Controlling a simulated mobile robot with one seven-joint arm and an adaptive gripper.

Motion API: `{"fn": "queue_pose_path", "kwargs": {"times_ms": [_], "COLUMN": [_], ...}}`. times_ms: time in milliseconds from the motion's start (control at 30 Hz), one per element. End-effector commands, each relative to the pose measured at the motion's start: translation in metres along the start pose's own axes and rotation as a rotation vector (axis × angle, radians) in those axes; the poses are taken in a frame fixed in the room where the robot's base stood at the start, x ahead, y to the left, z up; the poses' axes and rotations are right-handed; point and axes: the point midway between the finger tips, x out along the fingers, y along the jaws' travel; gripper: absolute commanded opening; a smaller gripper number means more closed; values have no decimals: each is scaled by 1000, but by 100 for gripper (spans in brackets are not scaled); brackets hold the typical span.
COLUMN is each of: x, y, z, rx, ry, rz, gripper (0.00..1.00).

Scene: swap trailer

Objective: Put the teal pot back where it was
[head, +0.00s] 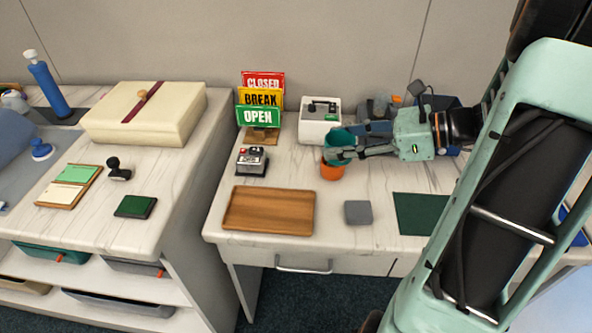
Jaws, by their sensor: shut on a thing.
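The teal pot (338,138) is at the middle right of the head view, above the white marbled desk. My gripper (350,142) reaches in from the right and is shut on it; its fingers hide part of the pot. An orange pot (333,172) shows directly below the teal pot. The teal pot overlaps its upper part, and I cannot tell whether the two touch.
A wooden tray (268,210), a grey square (358,212) and a dark green mat (418,213) lie along the desk's front. A white device (320,121) and a sign stand (259,117) stand behind. A second desk (185,197) on the left holds a cream box (130,119).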

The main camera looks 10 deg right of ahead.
Motion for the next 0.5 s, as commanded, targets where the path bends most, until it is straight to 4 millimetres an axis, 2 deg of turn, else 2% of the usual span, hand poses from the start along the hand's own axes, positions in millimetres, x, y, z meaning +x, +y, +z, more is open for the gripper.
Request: {"fn": "queue_pose_path", "kwargs": {"times_ms": [33,300,500], "x": [14,82,118], "y": [-4,-32,-45], "z": [-2,-7,-30], "rx": [-2,-2,0], "ry": [-2,-2,-2], "rz": [7,7,3], "gripper": [19,19,19]}}
